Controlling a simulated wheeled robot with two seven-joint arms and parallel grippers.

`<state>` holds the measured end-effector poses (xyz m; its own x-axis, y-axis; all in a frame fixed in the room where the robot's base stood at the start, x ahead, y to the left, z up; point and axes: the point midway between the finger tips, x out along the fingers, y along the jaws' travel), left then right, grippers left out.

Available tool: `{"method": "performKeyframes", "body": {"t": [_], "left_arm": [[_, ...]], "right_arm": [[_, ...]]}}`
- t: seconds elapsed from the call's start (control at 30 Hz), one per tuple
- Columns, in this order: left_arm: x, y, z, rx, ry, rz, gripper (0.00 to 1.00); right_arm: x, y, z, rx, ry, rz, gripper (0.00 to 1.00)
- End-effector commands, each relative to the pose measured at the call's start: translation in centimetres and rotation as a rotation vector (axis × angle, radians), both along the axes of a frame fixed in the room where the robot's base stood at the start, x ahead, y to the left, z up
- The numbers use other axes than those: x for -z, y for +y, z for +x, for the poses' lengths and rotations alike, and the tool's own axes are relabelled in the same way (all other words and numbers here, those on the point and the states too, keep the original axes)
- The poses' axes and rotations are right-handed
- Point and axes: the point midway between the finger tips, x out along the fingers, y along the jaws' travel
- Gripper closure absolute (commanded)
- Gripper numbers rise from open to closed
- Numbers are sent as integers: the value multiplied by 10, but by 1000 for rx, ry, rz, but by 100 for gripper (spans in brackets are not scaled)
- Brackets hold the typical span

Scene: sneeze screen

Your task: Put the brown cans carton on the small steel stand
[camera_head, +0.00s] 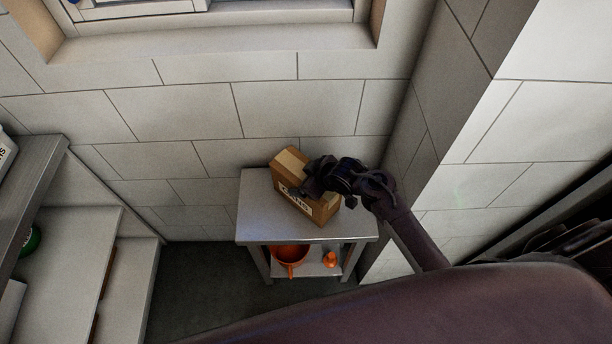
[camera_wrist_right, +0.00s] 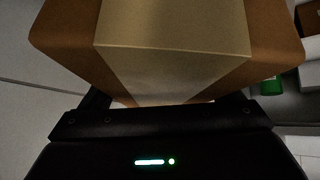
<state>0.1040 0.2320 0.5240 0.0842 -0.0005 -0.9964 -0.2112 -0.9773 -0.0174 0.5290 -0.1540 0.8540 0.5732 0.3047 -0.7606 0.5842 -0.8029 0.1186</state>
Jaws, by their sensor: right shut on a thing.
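The brown cans carton (camera_head: 291,192) has a pale tape strip on top and a label on its front face. It is at the top of the small steel stand (camera_head: 255,208), a little tilted in the picture; I cannot tell whether its base rests flat on the top. My right gripper (camera_head: 318,180) is shut on the carton from the right side. In the right wrist view the carton (camera_wrist_right: 172,62) fills the space between the fingers. My left gripper is not in view.
An orange pot (camera_head: 289,254) and a small orange thing (camera_head: 330,259) are on the stand's lower shelf. Tiled walls (camera_head: 190,110) stand behind and to the right. A steel counter (camera_head: 35,185) and pale steps or units (camera_head: 80,260) are at the left, with a green object (camera_head: 32,240).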

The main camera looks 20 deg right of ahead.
Motion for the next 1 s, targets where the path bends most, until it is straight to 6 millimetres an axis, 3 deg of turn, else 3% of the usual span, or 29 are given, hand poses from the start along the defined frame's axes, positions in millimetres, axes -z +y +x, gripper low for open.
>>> {"method": "performKeyframes", "body": {"t": [0.3, 0.33, 0.43, 0.77, 1.0], "left_arm": [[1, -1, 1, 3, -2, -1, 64], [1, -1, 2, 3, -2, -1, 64], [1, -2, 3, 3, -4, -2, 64], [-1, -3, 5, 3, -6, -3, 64], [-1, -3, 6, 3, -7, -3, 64]], "right_arm": [[-1, 0, 2, 0, -7, 2, 86], [2, 0, 0, 0, -1, 1, 13], [1, 0, 0, 0, -1, 1, 0], [-3, -1, -2, 0, -2, 1, 0], [-34, -13, -24, -1, -4, -1, 0]]}}
